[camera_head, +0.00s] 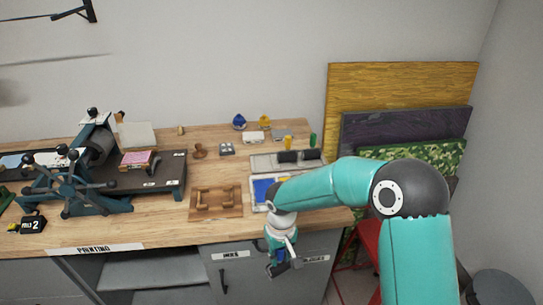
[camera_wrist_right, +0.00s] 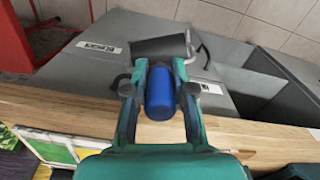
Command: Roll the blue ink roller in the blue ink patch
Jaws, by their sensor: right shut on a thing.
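My right gripper (camera_head: 281,246) hangs in front of the bench's front edge, near the cabinet doors. In the right wrist view this gripper (camera_wrist_right: 159,92) is shut on the blue handle of the ink roller (camera_wrist_right: 158,100). The roller's dark cylinder (camera_wrist_right: 158,47) points away from the gripper, clear of the bench top. The blue ink patch (camera_head: 264,188) lies in a pale-framed tray on the bench, behind the gripper. My right arm hides its right part. The left gripper is in neither view.
A wooden rack (camera_head: 209,204) stands left of the patch. Behind are a grey tray (camera_head: 262,163) and two dark rollers with yellow (camera_head: 287,144) and green (camera_head: 313,140) handles. A printing press (camera_head: 80,180) fills the bench's left. A red stool (camera_head: 368,246) stands right of the bench.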

